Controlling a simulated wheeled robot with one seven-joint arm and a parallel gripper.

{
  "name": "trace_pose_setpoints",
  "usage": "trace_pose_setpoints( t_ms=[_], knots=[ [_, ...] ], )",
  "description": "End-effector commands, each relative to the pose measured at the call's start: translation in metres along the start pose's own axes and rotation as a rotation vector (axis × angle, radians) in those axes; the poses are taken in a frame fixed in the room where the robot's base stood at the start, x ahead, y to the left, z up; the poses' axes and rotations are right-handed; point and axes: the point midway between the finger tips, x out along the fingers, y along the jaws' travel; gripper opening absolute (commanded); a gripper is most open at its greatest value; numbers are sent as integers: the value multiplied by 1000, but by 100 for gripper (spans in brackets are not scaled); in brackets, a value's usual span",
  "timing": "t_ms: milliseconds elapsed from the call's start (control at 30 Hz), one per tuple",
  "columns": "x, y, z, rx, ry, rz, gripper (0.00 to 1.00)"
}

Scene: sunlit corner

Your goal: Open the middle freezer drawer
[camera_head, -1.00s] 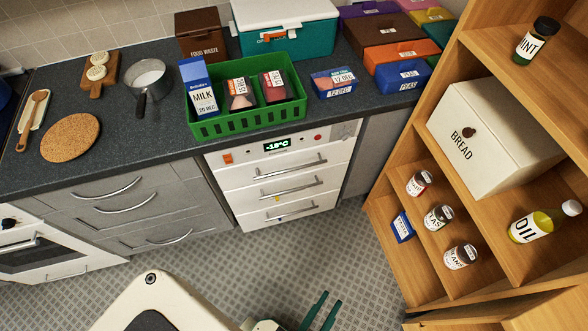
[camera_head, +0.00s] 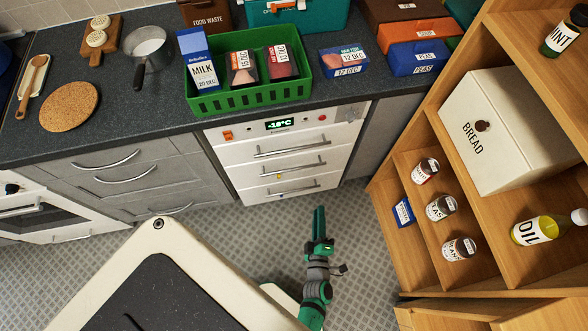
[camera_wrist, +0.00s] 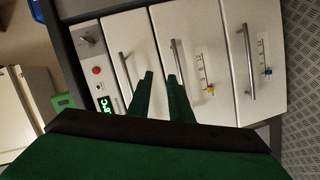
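The white freezer (camera_head: 225,150) stands under the counter, with three drawer fronts below a display reading about -18°C. The middle drawer (camera_head: 302,173) is shut; its bar handle (camera_head: 292,169) and a small yellow piece show on its front. In the wrist view the freezer appears turned sideways, with the middle handle (camera_wrist: 183,66) just right of my fingertips. My gripper (camera_head: 319,209) has green fingers and is in front of the freezer, apart from it. The wrist view shows a gap between the empty fingers (camera_wrist: 160,75).
The top drawer handle (camera_head: 292,147) and bottom drawer handle (camera_head: 290,188) lie close to the middle one. Wooden shelves (camera_head: 385,178) with jars stand at the right. Grey cabinets (camera_head: 125,185) adjoin on the left. Floor before the freezer is clear.

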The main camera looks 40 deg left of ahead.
Motion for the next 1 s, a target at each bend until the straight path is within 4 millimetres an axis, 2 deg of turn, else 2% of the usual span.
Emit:
trace_pose_setpoints(
  t_ms=[33, 100, 200, 300, 400, 667, 1000],
  knots=[
    [25, -10, -4, -67, 41, -14, 19],
    [52, -26, -12, -159, 94, -35, 19],
    [83, -45, -25, -266, 160, -59, 19],
    [105, -58, -37, -341, 210, -74, 19],
    [117, -67, -45, -385, 240, -82, 19],
    [140, -73, -54, -406, 256, -85, 19],
    [196, -80, -66, -405, 255, -85, 19]
  ],
)
